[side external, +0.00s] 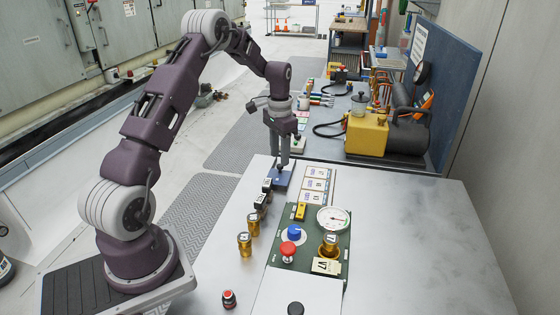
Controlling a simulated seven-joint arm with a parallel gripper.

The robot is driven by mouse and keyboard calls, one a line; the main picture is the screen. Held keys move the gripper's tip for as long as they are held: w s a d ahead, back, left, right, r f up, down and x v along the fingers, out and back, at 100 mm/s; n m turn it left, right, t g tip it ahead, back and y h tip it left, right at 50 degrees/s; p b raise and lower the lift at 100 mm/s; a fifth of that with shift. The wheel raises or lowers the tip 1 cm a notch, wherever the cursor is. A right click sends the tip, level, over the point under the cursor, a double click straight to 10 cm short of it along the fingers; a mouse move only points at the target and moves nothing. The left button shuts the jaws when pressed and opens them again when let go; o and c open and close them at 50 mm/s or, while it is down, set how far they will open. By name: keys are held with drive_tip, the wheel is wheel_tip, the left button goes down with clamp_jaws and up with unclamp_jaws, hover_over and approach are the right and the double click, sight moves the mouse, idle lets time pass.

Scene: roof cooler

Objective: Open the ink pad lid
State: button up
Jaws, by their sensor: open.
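A flat blue pad (281,181), which looks like the ink pad, lies on the grey table near its far left edge. Its lid cannot be told apart from its body at this size; the top looks flat and level. My gripper (280,163) points straight down just above the pad's far part, with its fingers open and nothing seen between them. Whether the fingertips touch the pad I cannot tell.
Several small dark stamps (261,201) and brass cylinders (244,244) stand in a row nearer the camera. A card (317,183) lies right of the pad. A green panel (300,262) holds a red button, blue knob and gauge. The table's right side is clear.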

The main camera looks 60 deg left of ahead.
sight(278, 173)
drive_tip(key=shift+f, duration=1.45)
clamp_jaws()
